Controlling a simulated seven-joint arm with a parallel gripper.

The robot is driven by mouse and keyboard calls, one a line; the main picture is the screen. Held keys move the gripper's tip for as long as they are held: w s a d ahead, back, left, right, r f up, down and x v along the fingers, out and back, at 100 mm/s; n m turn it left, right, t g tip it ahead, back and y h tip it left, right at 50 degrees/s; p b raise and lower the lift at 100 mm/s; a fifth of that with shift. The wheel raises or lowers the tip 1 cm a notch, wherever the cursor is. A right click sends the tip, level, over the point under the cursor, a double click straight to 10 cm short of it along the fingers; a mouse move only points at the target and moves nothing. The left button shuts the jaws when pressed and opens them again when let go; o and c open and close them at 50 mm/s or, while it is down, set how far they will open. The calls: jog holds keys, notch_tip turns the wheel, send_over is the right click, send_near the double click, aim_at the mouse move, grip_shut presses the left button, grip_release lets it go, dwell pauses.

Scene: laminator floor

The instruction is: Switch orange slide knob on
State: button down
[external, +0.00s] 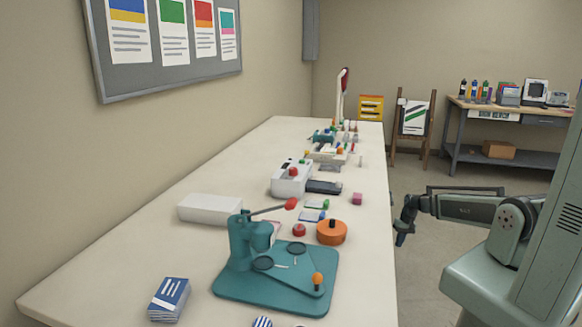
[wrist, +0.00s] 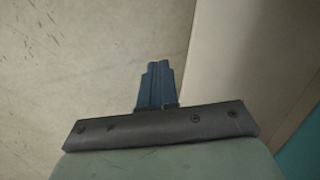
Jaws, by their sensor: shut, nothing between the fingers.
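A small orange knob (external: 317,279) stands on the front right of the teal press base (external: 240,295) on the table. Another small orange knob (external: 341,151) shows on a machine farther back. I cannot tell for sure which of them is the slide knob, or its on or off position. My gripper (external: 401,240) hangs off the right edge of the table, apart from both knobs. In the wrist view its blue-grey fingers (wrist: 158,68) are shut together and empty. No knob shows in the wrist view.
On the long table (external: 130,250) are a red-tipped lever (external: 291,204), an orange round block (external: 331,234), a white and grey machine (external: 291,180), a white box (external: 209,209) and a card stack (external: 169,299). Floor is open beyond my arm. A workbench (external: 510,108) stands at the back right.

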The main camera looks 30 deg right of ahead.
jog(key=w+d+r+m+t, duration=0.1)
jog(key=w+d+r+t, duration=0.1)
jog(key=w+d+r, duration=0.45)
jog(key=w+d+r+m+t, duration=0.2)
jog(key=w+d+r, duration=0.2)
jog(key=d+r, duration=0.55)
jog(key=w+a+r+t, duration=0.1)
jog(key=w+a+r, duration=0.1)
jog(key=w+r, duration=0.3)
jog(key=w+a+r+n+t+h, duration=0.1)
jog(key=w+r, duration=0.3)
jog(key=r, duration=0.4)
jog(key=w+a+r+t+h, duration=0.1)
jog(key=w+a+r, duration=0.3)
jog(key=w+r, duration=0.1)
jog(key=shift+w+r, duration=0.35)
jog(key=shift+r, duration=0.5)
jog(key=w+a+r+n+y, duration=0.1)
jog(key=w+a+r, duration=0.4)
jog(key=r, duration=0.3)
jog(key=shift+a+n, duration=0.4)
jog(key=shift+a, duration=0.35)
jog(key=shift+w+f, duration=0.1)
jog(key=shift+f, duration=0.05)
